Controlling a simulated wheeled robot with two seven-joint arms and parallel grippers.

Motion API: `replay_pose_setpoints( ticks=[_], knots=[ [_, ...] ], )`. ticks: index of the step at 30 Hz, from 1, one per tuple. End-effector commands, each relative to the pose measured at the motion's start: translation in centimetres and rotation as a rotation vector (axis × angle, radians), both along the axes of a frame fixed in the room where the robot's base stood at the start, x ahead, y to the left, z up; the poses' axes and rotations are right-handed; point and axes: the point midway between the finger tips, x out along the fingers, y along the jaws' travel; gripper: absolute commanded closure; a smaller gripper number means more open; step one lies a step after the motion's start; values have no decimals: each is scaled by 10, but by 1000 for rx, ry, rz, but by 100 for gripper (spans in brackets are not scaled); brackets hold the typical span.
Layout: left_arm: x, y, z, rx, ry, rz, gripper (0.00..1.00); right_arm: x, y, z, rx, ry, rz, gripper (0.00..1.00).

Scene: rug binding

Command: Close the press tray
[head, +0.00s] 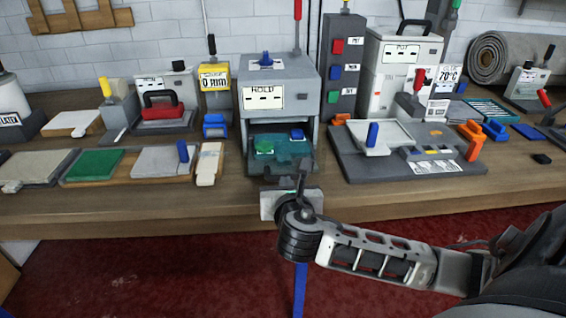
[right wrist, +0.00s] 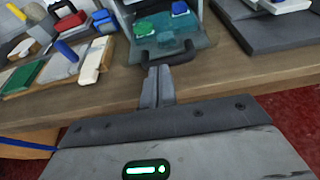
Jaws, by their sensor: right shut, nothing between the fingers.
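The press (head: 279,100) is a grey box with a HOLD label and a blue knob on top. Its teal press tray (head: 282,163) sticks out of the front opening over the table. A green piece (head: 264,147) and a blue piece (head: 297,134) lie on the tray. In the right wrist view the tray (right wrist: 158,43) has a dark arched handle (right wrist: 185,52) at its front edge. My right gripper (head: 303,170) is shut and empty at the tray's front; its fingertips (right wrist: 158,72) overlap the handle in view. I cannot tell whether they touch. My left gripper is out of view.
A grey fixture board (head: 360,172) stands right of the tray, with a blue-handled plate and orange clamps. Left are a wooden tray with a green pad (head: 94,164) and a blue clamp (head: 214,126). A column with coloured buttons (head: 343,70) adjoins the press.

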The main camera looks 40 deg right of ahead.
Motion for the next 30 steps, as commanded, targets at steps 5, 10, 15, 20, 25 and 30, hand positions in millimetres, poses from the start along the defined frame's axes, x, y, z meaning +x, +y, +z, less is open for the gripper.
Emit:
replay_pose_setpoints(
  ticks=[5,10,15,20,25,30],
  knots=[
    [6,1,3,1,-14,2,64,16,-13,-2,-31,6,-5,100],
    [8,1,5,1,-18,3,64,42,-29,-12,-28,8,-6,100],
    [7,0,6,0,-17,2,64,65,-42,-21,-24,8,-4,100],
    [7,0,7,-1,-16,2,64,77,-49,-26,-23,7,-2,100],
    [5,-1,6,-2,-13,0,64,81,-51,-28,-22,7,-1,100],
    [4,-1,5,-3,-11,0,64,81,-51,-28,-22,7,-1,100]
  ],
)
